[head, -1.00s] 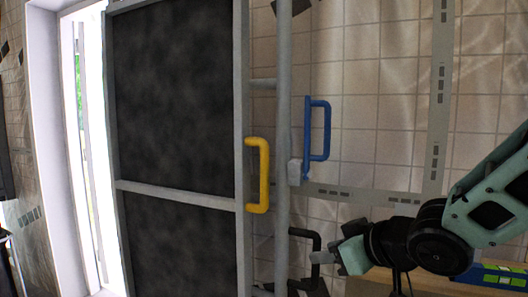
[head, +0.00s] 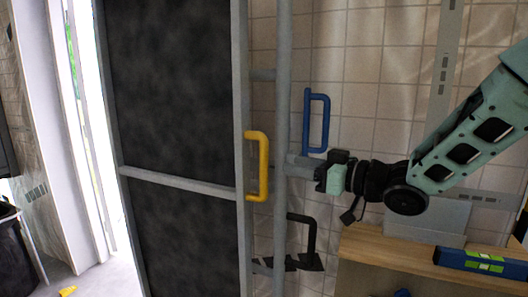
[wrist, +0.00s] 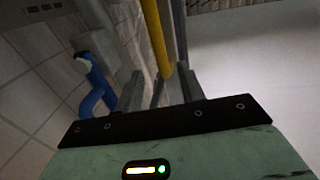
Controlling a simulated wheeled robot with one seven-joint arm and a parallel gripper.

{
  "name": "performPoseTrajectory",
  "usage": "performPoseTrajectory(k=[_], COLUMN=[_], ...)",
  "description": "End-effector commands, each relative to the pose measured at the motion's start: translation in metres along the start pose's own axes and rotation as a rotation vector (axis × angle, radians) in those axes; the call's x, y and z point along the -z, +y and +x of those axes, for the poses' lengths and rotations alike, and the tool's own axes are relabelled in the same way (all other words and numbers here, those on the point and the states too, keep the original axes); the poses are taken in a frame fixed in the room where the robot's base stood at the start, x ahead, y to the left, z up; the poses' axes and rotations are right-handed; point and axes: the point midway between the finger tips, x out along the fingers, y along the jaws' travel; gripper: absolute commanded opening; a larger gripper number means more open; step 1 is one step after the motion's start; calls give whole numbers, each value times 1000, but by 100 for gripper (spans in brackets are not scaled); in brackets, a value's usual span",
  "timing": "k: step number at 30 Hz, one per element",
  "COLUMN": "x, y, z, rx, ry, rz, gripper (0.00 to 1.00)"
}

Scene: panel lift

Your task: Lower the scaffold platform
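The scaffold platform appears to be the tall dark panel (head: 170,90) in a grey frame, filling the left-middle of the head view. A yellow handle (head: 263,165) is fixed to its right edge; its bar also shows in the wrist view (wrist: 154,35). A blue handle (head: 317,122) stands right of a grey upright post (head: 282,110); it also shows at left in the wrist view (wrist: 98,85). My gripper (head: 300,165) is just below the blue handle, pointing left at the post and yellow handle. Its fingers (wrist: 160,88) are apart, with the yellow bar beyond the gap.
A black handle (head: 305,235) sits low beside the post, below my gripper. A wooden shelf (head: 400,255) at lower right carries a blue level (head: 480,262). A tiled wall (head: 385,60) is behind. A bright doorway (head: 100,180) opens at left.

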Motion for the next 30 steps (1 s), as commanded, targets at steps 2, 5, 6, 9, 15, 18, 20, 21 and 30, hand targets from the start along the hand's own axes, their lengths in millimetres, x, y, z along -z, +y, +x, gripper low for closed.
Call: performPoseTrajectory(k=[2,5,6,9,15,18,20,21,30], x=[3,2,3,2,2,0,0,0,0], y=[-1,-1,-1,-1,0,0,0,0,0], z=[18,39,47,65,89,94,96,96,96], rx=[3,3,2,1,0,-1,-1,-2,-2], ry=[-1,-2,-1,-1,-1,-1,-2,-2,-1], rz=[2,2,2,2,0,0,0,-1,0], gripper=[39,39,39,39,39,39,39,39,14])
